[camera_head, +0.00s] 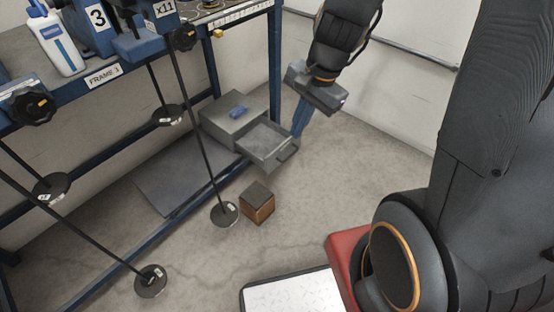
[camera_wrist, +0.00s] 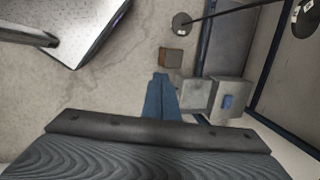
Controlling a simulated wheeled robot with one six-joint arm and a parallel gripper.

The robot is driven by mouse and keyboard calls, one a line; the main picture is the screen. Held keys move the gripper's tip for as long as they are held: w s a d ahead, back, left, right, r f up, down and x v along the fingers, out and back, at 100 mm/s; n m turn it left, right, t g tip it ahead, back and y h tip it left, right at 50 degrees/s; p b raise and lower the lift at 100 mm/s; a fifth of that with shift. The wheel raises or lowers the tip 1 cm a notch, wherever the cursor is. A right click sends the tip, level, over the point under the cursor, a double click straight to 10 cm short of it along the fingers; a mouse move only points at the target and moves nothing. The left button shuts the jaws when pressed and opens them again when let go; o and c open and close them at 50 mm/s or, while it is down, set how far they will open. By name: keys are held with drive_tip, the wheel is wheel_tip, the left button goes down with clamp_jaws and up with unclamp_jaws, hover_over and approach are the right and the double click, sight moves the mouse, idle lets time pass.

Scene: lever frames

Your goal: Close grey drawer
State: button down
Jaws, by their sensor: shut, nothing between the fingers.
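The grey drawer (camera_head: 268,142) is pulled out from its small grey cabinet (camera_head: 222,118), which stands on the floor by the blue frame. A small blue object (camera_head: 238,112) lies on the cabinet top. The drawer has a handle (camera_head: 287,151) on its front and looks empty. My gripper (camera_head: 301,119) is shut with nothing in it. Its blue fingers point down and appear near the drawer's front end, at the right. In the wrist view, my fingers (camera_wrist: 160,82) are together, and the drawer (camera_wrist: 193,96) and cabinet (camera_wrist: 228,97) are just to their right. I cannot tell whether they touch.
A brown box (camera_head: 257,202) stands on the floor in front of the cabinet. Black rods with round weights (camera_head: 224,214) hang from the blue frame (camera_head: 180,206). A white wall is behind. The floor to the right of the drawer is clear.

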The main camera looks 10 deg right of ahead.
drive_tip(key=w+d+f+m+t+b, duration=0.1)
drive_tip(key=w+d+f+m+b, duration=0.1)
drive_tip(key=w+f+m+b, duration=0.55)
drive_tip(key=w+d+f+m+t+b, duration=0.1)
drive_tip(key=w+f+m+b, duration=0.3)
drive_tip(key=f, duration=0.6)
drive_tip(key=w+d+f+m+t+b, duration=0.1)
drive_tip(key=w+d+f+m+b, duration=0.1)
drive_tip(key=w+f+m+b, duration=0.55)
drive_tip(key=w+a+f+b, duration=0.2)
drive_tip(key=f, duration=0.3)
drive_tip(key=w+a+f+n+b, duration=0.1)
drive_tip(key=w+a+f+b, duration=0.1)
drive_tip(key=f, duration=0.3)
drive_tip(key=shift+a, duration=0.35)
drive_tip(key=shift+f, duration=0.1)
